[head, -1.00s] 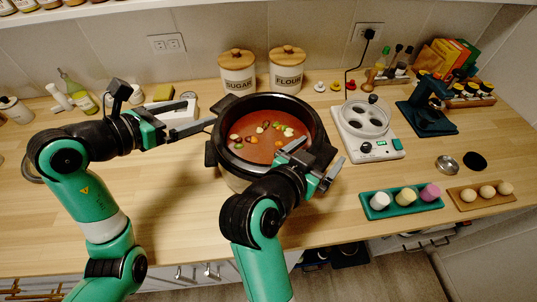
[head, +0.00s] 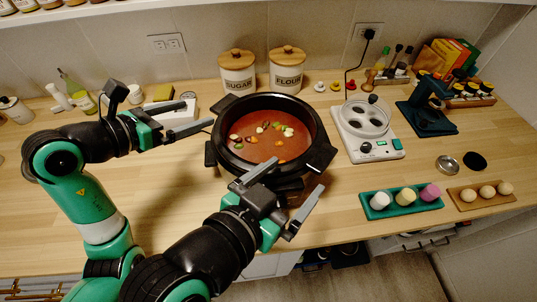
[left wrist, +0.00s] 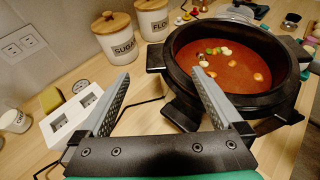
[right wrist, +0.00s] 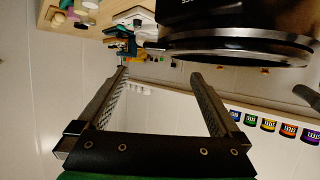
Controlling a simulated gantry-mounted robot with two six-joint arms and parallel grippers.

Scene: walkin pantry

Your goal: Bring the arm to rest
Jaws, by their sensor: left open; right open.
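My left gripper (head: 204,111) is open and empty at the left side of a large black pot (head: 212,157). In the left wrist view, its spread fingers (left wrist: 161,74) point toward the pot (left wrist: 185,112), with nothing between them. My right gripper (head: 299,174) is open and empty at the pot's front side, overlapping part of its front rim in the head view. In the right wrist view, the fingers (right wrist: 159,73) are apart with nothing between them, and a dark rounded body, likely the pot, fills the top right. The pot holds red soup (head: 262,146) with several vegetable pieces.
Sugar (head: 238,74) and flour (head: 286,71) canisters stand behind the pot. A white appliance (head: 366,147) stands to its right. A teal tray (head: 402,209) and a wooden egg tray (head: 463,200) lie at the front right. The counter left of the pot's front is clear.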

